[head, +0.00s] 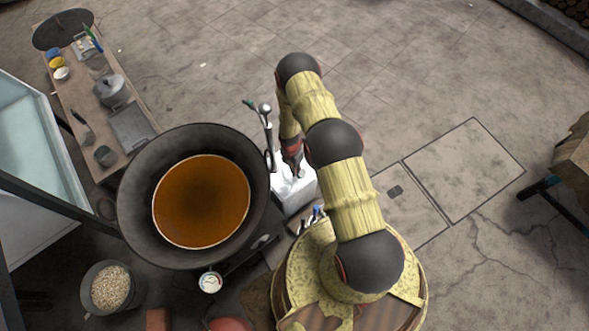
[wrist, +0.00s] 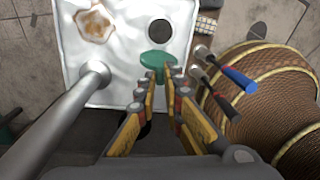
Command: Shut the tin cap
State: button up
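The white tin (head: 292,184) stands on the ground beside the big pan. Its top fills the upper part of the wrist view (wrist: 120,70), with a dark round opening (wrist: 160,32) and a brown stain. The green cap (wrist: 157,60) is just below that opening, off the hole and at my fingertips. My gripper (wrist: 161,79) points down at the tin top, with a narrow gap between its fingertips. Whether the fingertips touch the cap is unclear. In the head view my gripper (head: 293,160) is over the tin, and the cap cannot be made out.
A metal pipe (wrist: 70,115) rises close on the left of my gripper. Blue- and black-handled tools (wrist: 225,80) and a brown banded part lie on the right. The large dark pan (head: 135,205) of brown liquid is left of the tin. Open paving (head: 440,90) lies to the right.

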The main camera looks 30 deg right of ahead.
grip_shut()
jog(key=shift+w+d, duration=0.1)
jog(key=shift+w, duration=0.1)
dwell(0.6)
